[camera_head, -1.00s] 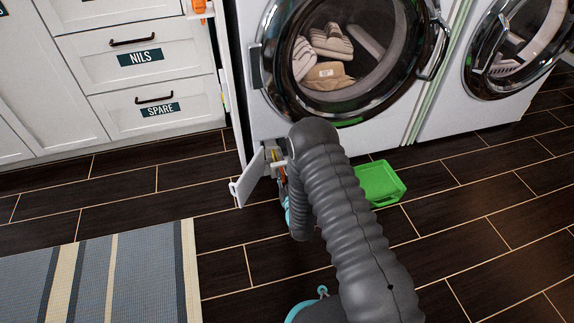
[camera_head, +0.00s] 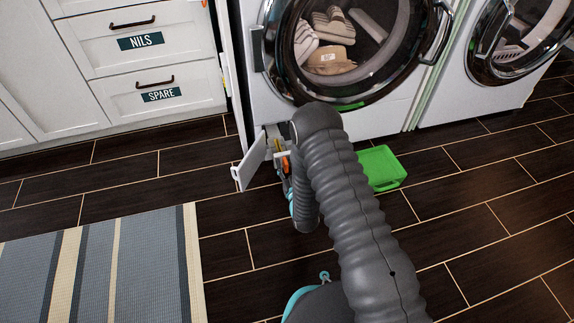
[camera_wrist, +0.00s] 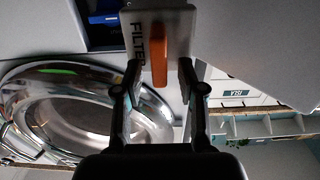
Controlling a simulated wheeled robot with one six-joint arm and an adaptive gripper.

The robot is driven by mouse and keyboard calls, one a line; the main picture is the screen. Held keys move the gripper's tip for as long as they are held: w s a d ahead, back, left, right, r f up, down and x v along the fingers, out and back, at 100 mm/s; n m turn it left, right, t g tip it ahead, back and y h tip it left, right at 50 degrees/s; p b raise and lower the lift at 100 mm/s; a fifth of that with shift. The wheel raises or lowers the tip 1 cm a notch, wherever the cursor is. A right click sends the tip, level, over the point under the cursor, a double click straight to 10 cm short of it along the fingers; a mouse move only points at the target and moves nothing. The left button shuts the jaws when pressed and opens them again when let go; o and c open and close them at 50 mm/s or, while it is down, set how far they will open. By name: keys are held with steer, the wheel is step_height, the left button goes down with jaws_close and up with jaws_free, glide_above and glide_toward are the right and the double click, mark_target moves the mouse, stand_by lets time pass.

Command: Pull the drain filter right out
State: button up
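The drain filter shows in the wrist view as a pale plate lettered FILTER (camera_wrist: 137,35) with an upright orange handle (camera_wrist: 159,58). In the head view the orange handle (camera_head: 285,168) shows low on the washer's front, beside the open white flap (camera_head: 251,163). My gripper (camera_wrist: 158,80) has its two dark fingers spread, one on each side of the orange handle, with a visible gap to it on both sides. How far the filter sits in its recess cannot be told. In the head view my arm hides most of my gripper.
The washer (camera_head: 390,118) stands behind, its round door shut on shoes. A green tray (camera_head: 381,167) lies on the floor to the right of my arm. A striped rug (camera_head: 110,265) lies at the left. White drawers (camera_head: 150,70) stand at the back left. The right floor is clear.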

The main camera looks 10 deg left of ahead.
steer(key=v, duration=1.2)
steer(key=shift+d+r, duration=0.1)
